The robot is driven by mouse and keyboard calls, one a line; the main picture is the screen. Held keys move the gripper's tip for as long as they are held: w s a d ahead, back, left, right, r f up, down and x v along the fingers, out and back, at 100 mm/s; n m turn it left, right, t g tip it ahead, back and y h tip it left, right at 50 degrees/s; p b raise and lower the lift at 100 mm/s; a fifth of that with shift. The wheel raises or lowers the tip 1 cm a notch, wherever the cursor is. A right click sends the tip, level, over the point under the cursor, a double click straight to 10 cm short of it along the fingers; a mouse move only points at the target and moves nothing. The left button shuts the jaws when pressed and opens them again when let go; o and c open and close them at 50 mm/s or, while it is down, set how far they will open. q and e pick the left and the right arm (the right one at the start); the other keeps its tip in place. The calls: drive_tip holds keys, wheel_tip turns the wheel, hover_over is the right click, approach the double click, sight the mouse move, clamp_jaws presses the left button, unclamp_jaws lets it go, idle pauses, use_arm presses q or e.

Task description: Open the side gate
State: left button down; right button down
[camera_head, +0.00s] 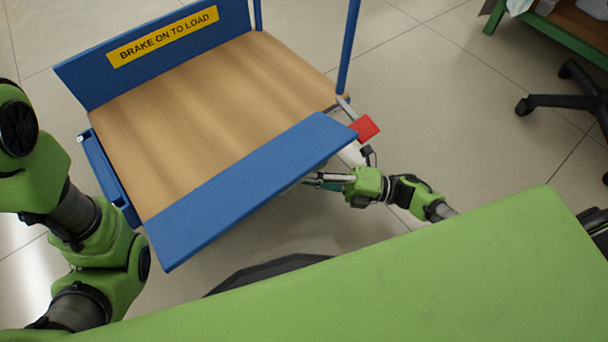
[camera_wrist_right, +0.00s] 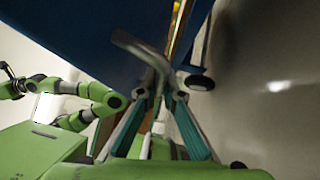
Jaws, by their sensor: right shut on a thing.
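The side gate (camera_head: 245,190) is the blue panel along the near side of a wooden-decked cart. Its near edge hangs over the floor at the front; I cannot tell its exact tilt. My right gripper (camera_head: 314,180) is at the outer face of the gate, near its right end, partly hidden by the panel. In the right wrist view, the teal fingers of my right gripper (camera_wrist_right: 158,92) are shut on a grey bent metal handle (camera_wrist_right: 137,46) beside the blue panel (camera_wrist_right: 85,35). My left arm is at the left; its gripper does not show.
The cart deck (camera_head: 200,110) is empty. A blue end board (camera_head: 150,50) reads "BRAKE ON TO LOAD". A red block (camera_head: 365,128) sits by the cart's right corner, near a blue post (camera_head: 349,45). Open floor (camera_head: 450,110) lies right; a wheeled chair base (camera_head: 565,100) stands beyond.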

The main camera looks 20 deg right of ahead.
drive_tip(key=c, duration=2.2)
unclamp_jaws()
drive_tip(key=shift+o, duration=0.2)
drive_tip(key=v, duration=1.2)
drive_tip(key=shift+f, duration=0.15)
